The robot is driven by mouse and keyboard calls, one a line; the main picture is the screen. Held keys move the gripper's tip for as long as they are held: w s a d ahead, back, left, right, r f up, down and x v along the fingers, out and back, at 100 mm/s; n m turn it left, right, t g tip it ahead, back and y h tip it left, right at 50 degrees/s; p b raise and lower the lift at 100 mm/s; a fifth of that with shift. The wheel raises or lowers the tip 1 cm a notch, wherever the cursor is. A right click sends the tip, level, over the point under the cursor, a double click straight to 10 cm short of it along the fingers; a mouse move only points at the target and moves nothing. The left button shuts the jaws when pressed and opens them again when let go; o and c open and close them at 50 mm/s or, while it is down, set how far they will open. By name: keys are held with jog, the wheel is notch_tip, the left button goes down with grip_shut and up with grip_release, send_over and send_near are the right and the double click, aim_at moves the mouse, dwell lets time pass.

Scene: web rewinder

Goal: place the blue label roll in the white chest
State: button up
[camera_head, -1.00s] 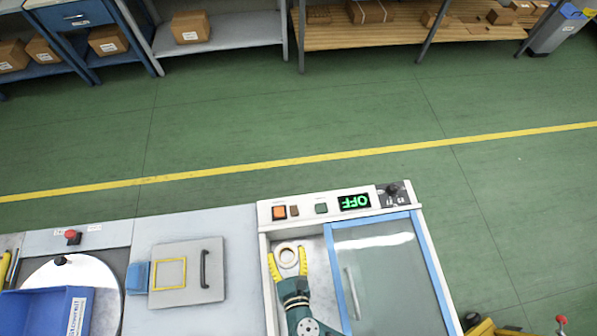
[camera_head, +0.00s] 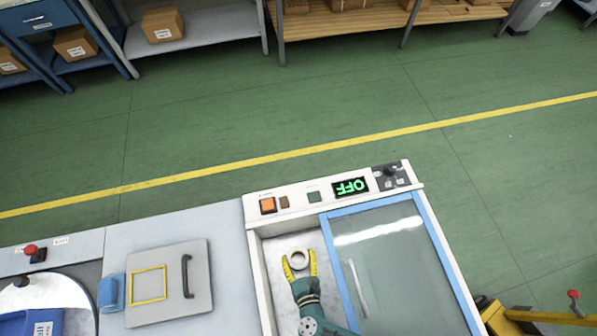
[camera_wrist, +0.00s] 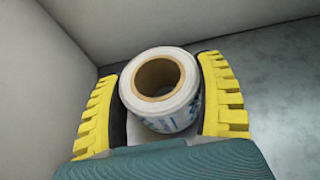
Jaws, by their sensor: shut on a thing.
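The label roll (camera_wrist: 165,105) is white with blue print on its side and a brown core. It stands upright between the two yellow fingers of my gripper (camera_wrist: 160,100), which is shut on it. In the head view the roll (camera_head: 298,259) and my gripper (camera_head: 300,266) are inside the open left part of the white chest (camera_head: 253,257). Pale chest walls show close by on the left and behind in the wrist view. Whether the roll touches the chest floor I cannot tell.
A blue-framed glass lid (camera_head: 391,262) covers the chest's right part. A control strip with an orange button (camera_head: 268,205) and a green OFF display (camera_head: 351,186) runs along its far edge. A grey plate with a handle (camera_head: 169,283) lies on the left counter.

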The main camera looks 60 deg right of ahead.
jog(key=shift+f+b, duration=0.3)
jog(key=shift+f, duration=0.6)
jog(key=o, duration=1.3)
jog(key=shift+r, duration=0.1)
jog(key=shift+c, duration=0.2)
jog(key=shift+r+p, duration=0.45)
jog(key=shift+p, duration=0.05)
jog(key=v, duration=0.6)
jog(key=shift+a, duration=0.15)
jog(key=shift+s+a+r+p, duration=0.25)
jog(key=shift+s+a+p, duration=0.05)
jog(key=shift+s+a, duration=0.15)
